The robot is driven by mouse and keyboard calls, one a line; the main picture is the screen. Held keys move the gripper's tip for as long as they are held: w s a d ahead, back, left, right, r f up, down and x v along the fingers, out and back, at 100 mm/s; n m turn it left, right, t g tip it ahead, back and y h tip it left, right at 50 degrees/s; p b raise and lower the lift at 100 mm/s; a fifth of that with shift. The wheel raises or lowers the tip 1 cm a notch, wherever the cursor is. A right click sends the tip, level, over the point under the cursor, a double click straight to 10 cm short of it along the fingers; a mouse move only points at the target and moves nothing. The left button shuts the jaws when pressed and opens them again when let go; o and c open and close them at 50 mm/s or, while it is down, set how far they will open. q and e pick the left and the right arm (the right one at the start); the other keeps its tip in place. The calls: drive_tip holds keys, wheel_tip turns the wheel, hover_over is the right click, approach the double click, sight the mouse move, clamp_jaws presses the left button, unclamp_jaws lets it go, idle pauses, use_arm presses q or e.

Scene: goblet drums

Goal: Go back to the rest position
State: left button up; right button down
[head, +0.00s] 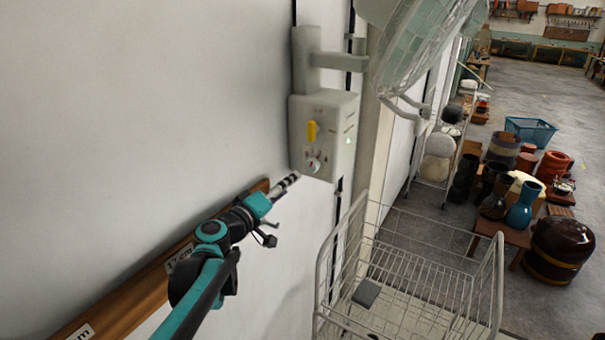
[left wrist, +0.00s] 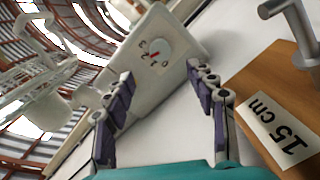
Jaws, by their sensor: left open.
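My left gripper (head: 286,185) is just below and left of a pale control box (head: 338,122) on the wall. In the left wrist view the gripper (left wrist: 158,76) is open, with nothing between its two fingers. The box (left wrist: 172,40) with its round dial (left wrist: 155,53) lies ahead, beyond the fingertips. I cannot tell whether a fingertip touches the box. My right gripper is not in view.
A wall fan (head: 425,40) hangs above the box. A wooden wall rail (head: 130,298) with cm labels runs behind my left arm; a wire cart (head: 420,270) stands below right. Drums and pots, including a blue vase (head: 522,207), stand farther right. Open floor (head: 520,85) lies beyond.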

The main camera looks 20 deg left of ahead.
use_arm(q)
drive_tip(key=s+d+f+m+g, duration=0.6)
drive_tip(key=s+d+f, duration=0.5)
drive_tip(key=s, duration=0.4)
drive_tip(key=s+a+f+m+g+y+b, duration=0.15)
drive_tip(key=s+a+f+g+y, duration=0.3)
drive_tip(key=s+f, duration=0.7)
wheel_tip(320, 180, down, 23)
drive_tip(key=s+b, duration=0.1)
drive_tip(key=b, duration=2.3)
drive_tip(key=shift+f+t+b, duration=0.15)
drive_tip(key=shift+t+b, duration=0.15)
drive_tip(key=shift+t, duration=0.15)
